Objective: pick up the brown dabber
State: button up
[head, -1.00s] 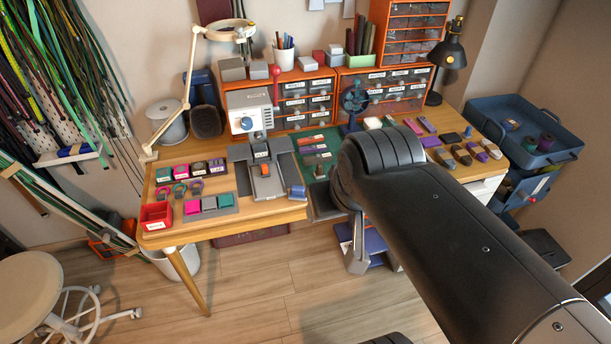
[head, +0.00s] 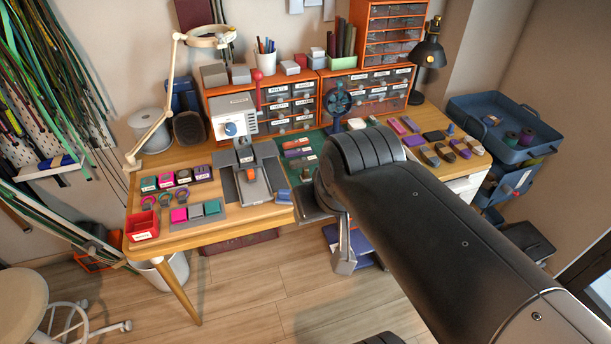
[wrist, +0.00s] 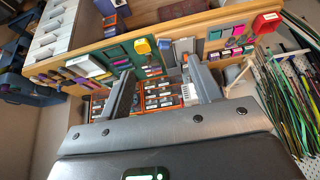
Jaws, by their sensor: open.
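A row of small dabber-like pieces lies on the right part of the wooden table in the head view. One of them is brownish with a dark body (head: 430,157); its neighbours are dark, brown and purple, and I cannot tell surely which is the brown dabber. In the wrist view the row lies at the left, small and blurred. My gripper (wrist: 160,66) is open and empty, its two fingers pointing at the table's middle, apart from the row.
A grey press (head: 252,178) stands at the table's middle, with orange drawer units (head: 290,103) behind. A small blue fan (head: 338,102) and a black lamp (head: 430,54) stand near the dabbers. A blue trolley (head: 505,150) is at the right. Open floor lies in front of the table.

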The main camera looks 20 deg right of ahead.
jog(key=w+d, duration=0.2)
jog(key=w, duration=1.1)
jog(key=g, duration=0.1)
send_over(306, 168)
jog(key=s, duration=0.4)
notch_tip(306, 168, down, 25)
jog(key=x, duration=0.5)
jog(key=shift+w+f, duration=0.2)
jog(key=shift+f, duration=0.1)
jog(key=shift+x, duration=2.8)
jog(key=shift+w+r, duration=0.15)
jog(key=shift+w, duration=0.05)
jog(key=c, duration=1.1)
